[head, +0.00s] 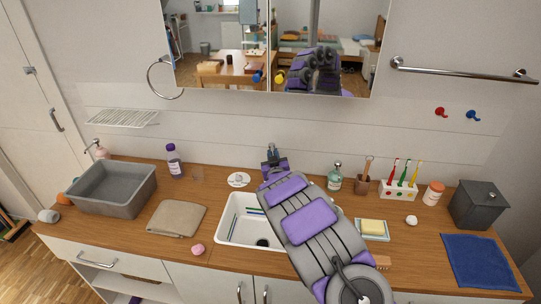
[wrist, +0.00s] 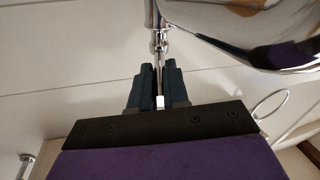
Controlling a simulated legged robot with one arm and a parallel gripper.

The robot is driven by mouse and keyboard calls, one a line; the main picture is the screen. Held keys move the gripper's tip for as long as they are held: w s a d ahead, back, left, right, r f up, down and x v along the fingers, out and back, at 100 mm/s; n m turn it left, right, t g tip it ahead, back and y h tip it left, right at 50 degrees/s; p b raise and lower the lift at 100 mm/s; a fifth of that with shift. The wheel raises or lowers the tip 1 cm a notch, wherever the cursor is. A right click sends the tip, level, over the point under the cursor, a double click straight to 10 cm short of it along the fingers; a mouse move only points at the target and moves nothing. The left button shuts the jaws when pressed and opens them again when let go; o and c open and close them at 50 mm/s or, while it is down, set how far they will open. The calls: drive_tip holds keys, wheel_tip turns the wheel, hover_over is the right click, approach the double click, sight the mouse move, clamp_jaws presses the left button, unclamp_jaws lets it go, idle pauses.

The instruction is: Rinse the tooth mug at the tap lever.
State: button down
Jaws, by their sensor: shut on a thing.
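My gripper (head: 271,152) is at the wall end of the sink in the head view. In the wrist view its two dark fingers (wrist: 158,85) are shut on a thin metal lever (wrist: 160,102), which looks like the tap lever. Shiny chrome, likely the tap body (wrist: 255,30), fills the upper right of the wrist view. In the head view my arm hides the tap and the right part of the white sink (head: 228,238). I cannot tell for sure which thing is the tooth mug; a small brown cup (head: 362,188) with a brush stands right of the sink.
A grey basin (head: 113,188), a folded cloth (head: 177,219) and a purple bottle (head: 174,161) are left of the sink. A green bottle (head: 335,178), toothbrush stand (head: 398,191), soap dish (head: 372,236) and dark bin (head: 478,207) are right. A mirror cabinet (head: 220,45) hangs above.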

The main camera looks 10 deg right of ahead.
drive_tip(key=shift+d+n+y, duration=0.25)
drive_tip(key=shift+n+y, duration=0.15)
drive_tip(key=shift+y, duration=0.2)
drive_tip(key=c, duration=1.1)
unclamp_jaws()
drive_tip(key=s+p, duration=0.3)
drive_tip(key=s, duration=1.4)
drive_tip(key=shift+s+a, duration=0.15)
drive_tip(key=shift+a, duration=0.05)
